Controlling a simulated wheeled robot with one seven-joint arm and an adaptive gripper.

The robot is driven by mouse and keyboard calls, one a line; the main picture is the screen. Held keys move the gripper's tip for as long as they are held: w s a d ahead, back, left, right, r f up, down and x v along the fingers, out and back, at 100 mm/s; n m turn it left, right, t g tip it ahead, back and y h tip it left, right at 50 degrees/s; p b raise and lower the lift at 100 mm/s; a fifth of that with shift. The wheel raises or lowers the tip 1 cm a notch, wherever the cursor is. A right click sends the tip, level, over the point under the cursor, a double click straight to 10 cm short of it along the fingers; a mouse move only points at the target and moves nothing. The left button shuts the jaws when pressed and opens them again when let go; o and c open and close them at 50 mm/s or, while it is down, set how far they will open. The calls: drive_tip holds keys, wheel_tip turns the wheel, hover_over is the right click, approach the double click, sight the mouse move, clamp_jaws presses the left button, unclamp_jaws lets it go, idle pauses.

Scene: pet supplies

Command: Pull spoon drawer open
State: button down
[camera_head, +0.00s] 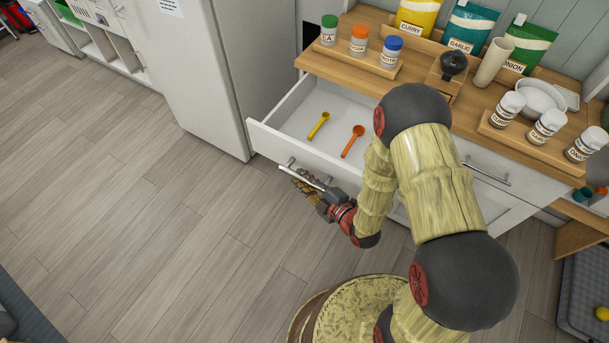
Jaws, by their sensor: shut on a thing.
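The spoon drawer (277,138) is a white drawer under the wooden counter, and it stands pulled out. A yellow spoon (319,125) and an orange spoon (353,141) lie apart on its floor. Its bar handle (288,166) is on the front panel. My gripper (299,178) is at the handle, outside the drawer front, and is shut on it. The fingers partly hide the handle, and my arm hides the right part of the drawer.
Jars, seasoning bags and a white bowl (540,98) stand on the counter (340,71). A closed drawer with a handle (486,172) is to the right. A white fridge (190,60) stands at the left. The wooden floor (130,200) in front is clear.

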drive_tip(key=c, duration=1.7)
unclamp_jaws()
drive_tip(key=shift+v, duration=3.75)
